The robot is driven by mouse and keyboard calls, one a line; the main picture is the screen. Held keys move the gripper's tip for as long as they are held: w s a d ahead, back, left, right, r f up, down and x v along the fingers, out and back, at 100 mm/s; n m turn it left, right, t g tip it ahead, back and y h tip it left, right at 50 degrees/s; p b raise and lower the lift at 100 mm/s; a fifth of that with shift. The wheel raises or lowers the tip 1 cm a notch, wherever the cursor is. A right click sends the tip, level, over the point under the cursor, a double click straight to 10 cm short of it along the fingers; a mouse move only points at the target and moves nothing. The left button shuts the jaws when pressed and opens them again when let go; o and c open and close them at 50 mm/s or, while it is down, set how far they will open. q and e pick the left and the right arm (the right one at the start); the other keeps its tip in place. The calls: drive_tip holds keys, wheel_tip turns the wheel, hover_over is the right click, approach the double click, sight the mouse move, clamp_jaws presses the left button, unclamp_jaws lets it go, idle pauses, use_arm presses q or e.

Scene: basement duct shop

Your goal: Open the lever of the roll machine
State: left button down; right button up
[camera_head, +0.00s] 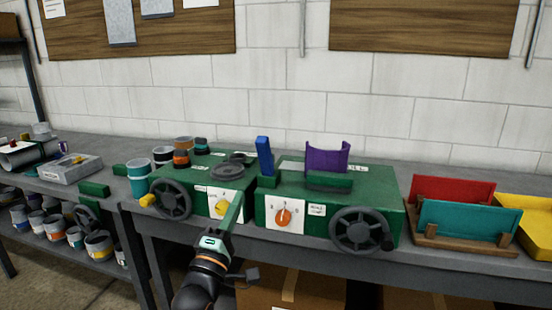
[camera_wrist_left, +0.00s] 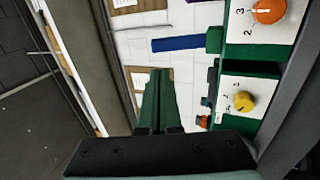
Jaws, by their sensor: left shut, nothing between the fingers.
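A green machine (camera_head: 378,190) stands on the grey bench, with an orange knob (camera_head: 284,217) on a white plate and a dark handwheel (camera_head: 359,231) on its front. A blue lever (camera_head: 264,155) stands up at its left end, leaning slightly left. The lever also shows in the left wrist view as a blue bar (camera_wrist_left: 178,44) beside a green block. My left gripper (camera_head: 238,198) is shut and empty, in front of the machines, below and left of the lever and apart from it. Its green fingers (camera_wrist_left: 160,74) lie together in the left wrist view. My right gripper is not in view.
A second green machine (camera_head: 200,186) with a yellow knob (camera_head: 222,208) and handwheel (camera_head: 171,199) stands at left, close behind my gripper. A curved purple piece (camera_head: 327,157) sits on the right machine. Red (camera_head: 452,190) and teal (camera_head: 470,221) panels stand right. Cans crowd the left.

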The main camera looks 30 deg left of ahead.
use_arm(q)
drive_tip(key=shift+r, duration=0.3)
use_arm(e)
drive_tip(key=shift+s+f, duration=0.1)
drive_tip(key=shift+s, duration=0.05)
use_arm(q)
drive_tip(key=p, duration=0.2)
approach(261, 147)
drive_tip(key=x, duration=0.6)
drive_tip(key=shift+w+a, duration=0.1)
drive_tip(key=shift+w, duration=0.1)
drive_tip(key=shift+w+r, duration=0.1)
drive_tip(key=shift+w, duration=0.1)
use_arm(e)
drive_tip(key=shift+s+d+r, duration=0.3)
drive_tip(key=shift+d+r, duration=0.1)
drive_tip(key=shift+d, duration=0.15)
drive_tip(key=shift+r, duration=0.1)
